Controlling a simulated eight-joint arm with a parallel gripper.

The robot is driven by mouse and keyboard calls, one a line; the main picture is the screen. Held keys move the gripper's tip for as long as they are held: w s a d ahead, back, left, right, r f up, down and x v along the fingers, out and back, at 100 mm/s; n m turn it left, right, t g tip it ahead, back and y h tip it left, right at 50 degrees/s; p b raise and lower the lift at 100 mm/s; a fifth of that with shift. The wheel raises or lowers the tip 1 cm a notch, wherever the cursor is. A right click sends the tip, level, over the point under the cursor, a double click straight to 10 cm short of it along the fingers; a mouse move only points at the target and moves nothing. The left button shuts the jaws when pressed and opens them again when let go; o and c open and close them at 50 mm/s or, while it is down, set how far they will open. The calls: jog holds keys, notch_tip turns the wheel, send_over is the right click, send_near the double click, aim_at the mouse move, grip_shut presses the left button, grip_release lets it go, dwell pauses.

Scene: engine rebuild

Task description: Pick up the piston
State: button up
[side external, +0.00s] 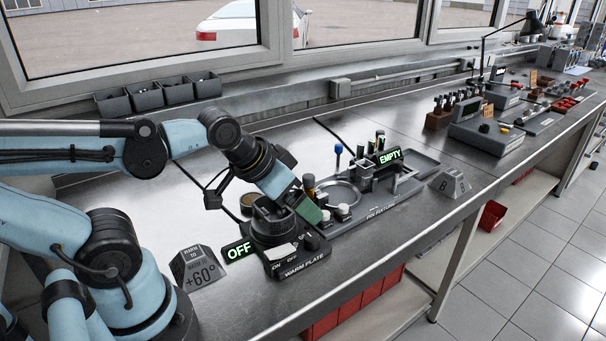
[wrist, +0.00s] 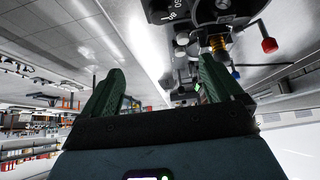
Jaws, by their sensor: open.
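My gripper (side external: 309,211) is low over the right side of the warm plate (side external: 300,262). In the wrist view its two green fingers stand wide apart with nothing between them (wrist: 158,82). I cannot single out the piston with certainty. A dark round body (side external: 270,228) sits on the warm plate, partly behind my wrist and gripper. Small white-topped parts (side external: 343,211) stand on the pin fixture tray (side external: 385,204) just right of my gripper. The plate's display (side external: 239,250) reads OFF.
A display (side external: 390,157) at the fixture reads EMPTY. A blue-topped pin (side external: 338,149) stands upright behind the tray. A +60° sign (side external: 196,268) is left of the plate, and a B block (side external: 450,182) is right of the tray.

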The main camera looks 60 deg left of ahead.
notch_tip(320, 180, up, 3)
jog(key=m+g, duration=0.7)
jog(key=m, duration=1.1)
send_over(273, 207)
jog(key=s+d, duration=0.2)
jog(key=d, duration=0.2)
notch_tip(273, 207, down, 7)
jog(key=shift+w+d+r, duration=0.1)
jog(key=shift+w, duration=0.05)
jog(key=shift+s+a+f, duration=0.1)
jog(key=shift+f, duration=1.25)
jog(key=shift+s+a+f, duration=0.1)
jog(key=shift+f, duration=1.25)
jog(key=shift+c, duration=0.2)
jog(key=c, duration=1.3)
jog(key=shift+r, duration=0.2)
jog(key=shift+c, duration=0.2)
